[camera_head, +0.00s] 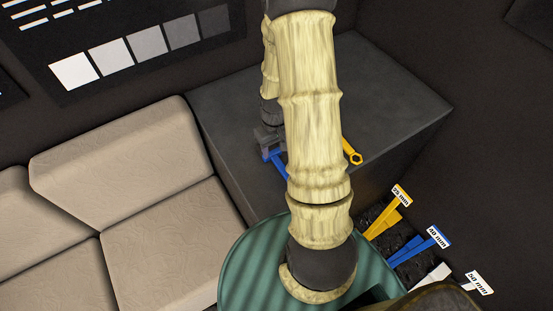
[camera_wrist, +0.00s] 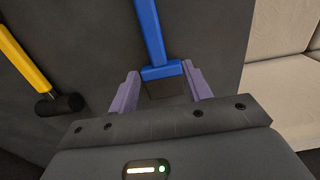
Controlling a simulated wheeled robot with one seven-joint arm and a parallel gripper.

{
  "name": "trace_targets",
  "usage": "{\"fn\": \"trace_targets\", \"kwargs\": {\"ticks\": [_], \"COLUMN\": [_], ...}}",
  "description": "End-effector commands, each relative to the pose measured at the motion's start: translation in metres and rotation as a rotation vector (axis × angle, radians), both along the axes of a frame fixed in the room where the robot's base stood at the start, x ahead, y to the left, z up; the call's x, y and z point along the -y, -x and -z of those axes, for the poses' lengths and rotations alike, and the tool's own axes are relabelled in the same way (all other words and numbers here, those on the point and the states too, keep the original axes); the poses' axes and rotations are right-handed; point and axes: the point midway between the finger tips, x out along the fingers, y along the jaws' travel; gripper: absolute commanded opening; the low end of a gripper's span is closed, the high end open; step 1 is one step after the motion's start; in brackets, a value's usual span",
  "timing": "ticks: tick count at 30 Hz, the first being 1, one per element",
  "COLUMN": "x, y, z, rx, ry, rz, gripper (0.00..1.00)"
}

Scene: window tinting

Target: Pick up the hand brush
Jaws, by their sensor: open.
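A blue tool (camera_wrist: 151,32) with a straight handle and a wider end lies on the dark tabletop. A dark block sits at its wide end; I take it for the hand brush, though its bristles are not clear. In the head view the blue tool (camera_head: 278,166) is partly hidden by my arm. My gripper (camera_wrist: 160,73) is open, with its purple fingers on either side of the wide end; I cannot tell whether they touch it. In the head view my gripper (camera_head: 267,140) is low over the table, mostly behind the arm.
The dark table (camera_head: 400,110) also holds a yellow tool (camera_wrist: 27,62) with a black cylindrical end; its ringed end (camera_head: 353,156) shows in the head view. A beige sofa (camera_head: 120,190) stands left. Labelled scrapers (camera_head: 385,222) sit in a dark tray at lower right.

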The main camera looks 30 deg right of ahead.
Motion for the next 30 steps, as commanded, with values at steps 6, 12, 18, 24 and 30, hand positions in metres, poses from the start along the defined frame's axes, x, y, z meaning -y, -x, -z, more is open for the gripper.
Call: {"fn": "trace_targets", "kwargs": {"ticks": [6, 12, 18, 24, 30], "x": [0.0, 0.001, 0.003, 0.003, 0.003], "y": [0.0, 0.001, 0.002, 0.002, 0.002], "z": [0.0, 0.011, 0.033, 0.05, 0.052], "rx": [0.0, -0.003, -0.003, 0.0, 0.001], "ry": [0.0, -0.001, -0.001, 0.0, 0.001], "rz": [0.0, 0.0, -0.001, -0.001, 0.0], "gripper": [0.49, 0.49, 0.49, 0.49, 0.49]}}
